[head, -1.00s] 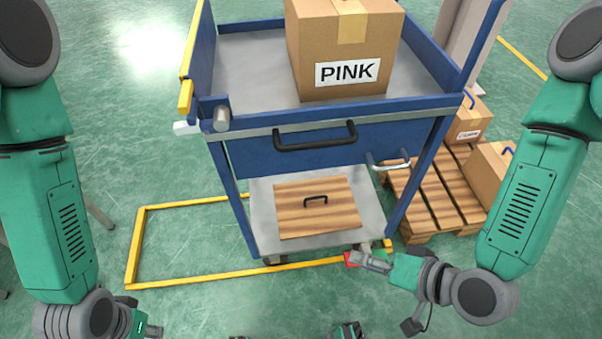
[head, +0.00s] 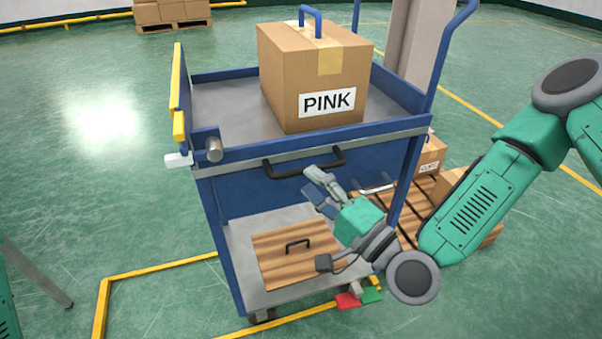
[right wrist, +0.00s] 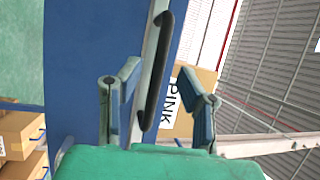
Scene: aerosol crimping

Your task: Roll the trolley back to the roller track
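The trolley (head: 330,138) is a blue frame with a grey top deck, a lower shelf and a black front handle (head: 305,163). It stands upright on the floor. My right gripper (head: 314,186) is in front of it, just below the handle's right part. In the right wrist view, its two fingers (right wrist: 162,105) are spread apart, and the black handle (right wrist: 157,75) shows between and beyond them. I cannot tell if they touch it. My left gripper is out of view. I see no roller track.
A carton marked PINK (head: 285,88) sits on the trolley's deck. A wooden board (head: 277,257) lies on the lower shelf. Red (head: 347,301) and green (head: 371,295) pedals are low at the front. A pallet (head: 489,236) with cartons stands at right. Floor at left is open.

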